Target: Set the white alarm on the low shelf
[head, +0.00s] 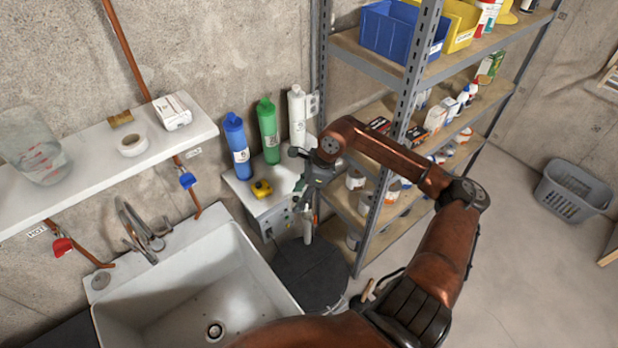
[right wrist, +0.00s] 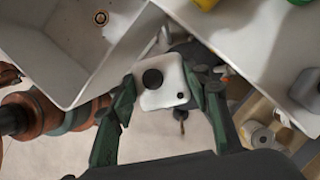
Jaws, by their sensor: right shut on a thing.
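The white alarm (right wrist: 166,97) is a small white block with a black round part and a small dark dot. In the right wrist view it sits between the green fingers of my right gripper (right wrist: 160,88), which is shut on it. In the head view my right gripper (head: 308,198) points down in front of the white cabinet, left of the metal rack. A thin white piece shows below it; I cannot tell if that is the alarm. The rack's lower shelf board (head: 390,238) is at the right, partly hidden by my arm. My left gripper is not in view.
The white cabinet (head: 250,197) carries blue, green and white bottles and a yellow item. A sink (head: 185,285) stands at the left, below a wall shelf (head: 95,160). Cans (head: 356,179) and boxes crowd the rack. A grey basket (head: 575,190) stands on open floor.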

